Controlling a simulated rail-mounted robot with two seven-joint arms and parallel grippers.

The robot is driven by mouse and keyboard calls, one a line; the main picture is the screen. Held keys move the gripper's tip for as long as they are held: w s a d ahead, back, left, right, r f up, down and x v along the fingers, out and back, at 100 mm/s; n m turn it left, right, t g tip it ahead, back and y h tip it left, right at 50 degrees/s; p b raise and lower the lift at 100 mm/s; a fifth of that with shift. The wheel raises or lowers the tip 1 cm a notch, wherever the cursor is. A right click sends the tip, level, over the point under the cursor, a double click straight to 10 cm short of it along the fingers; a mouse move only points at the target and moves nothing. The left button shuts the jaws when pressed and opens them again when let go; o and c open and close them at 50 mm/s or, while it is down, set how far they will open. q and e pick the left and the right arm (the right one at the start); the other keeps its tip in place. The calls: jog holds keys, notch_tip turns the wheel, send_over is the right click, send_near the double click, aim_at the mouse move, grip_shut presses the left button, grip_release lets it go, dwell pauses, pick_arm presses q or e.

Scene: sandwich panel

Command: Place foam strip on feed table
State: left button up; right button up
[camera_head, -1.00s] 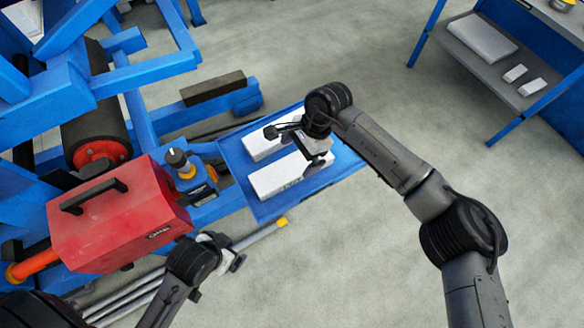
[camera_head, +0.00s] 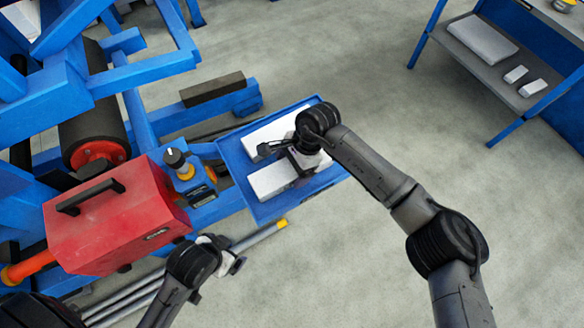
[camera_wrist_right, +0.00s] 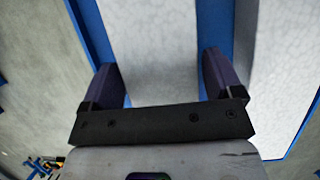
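Two white foam strips lie side by side on the blue feed table (camera_head: 238,172), a near strip (camera_head: 271,180) and a far strip (camera_head: 266,137). My right gripper (camera_head: 300,172) is at the right part of the near strip and hides some of it. In the right wrist view, its two fingers (camera_wrist_right: 158,82) are spread wide, one at each side of a white strip (camera_wrist_right: 165,45); contact cannot be told. The other strip (camera_wrist_right: 283,70) lies to the right across a blue gap. My left gripper (camera_head: 234,262) is at the lower left, apart from the strips; its fingers are unclear.
A red machine housing (camera_head: 110,220) and a yellow-collared knob (camera_head: 180,165) stand left of the table. Blue frame beams and a black roller (camera_head: 92,125) are behind. A shelf rack (camera_head: 475,60) with white blocks stands at upper right. The floor between is clear.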

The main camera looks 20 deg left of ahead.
jog(key=c, duration=0.7)
jog(key=shift+r, duration=0.1)
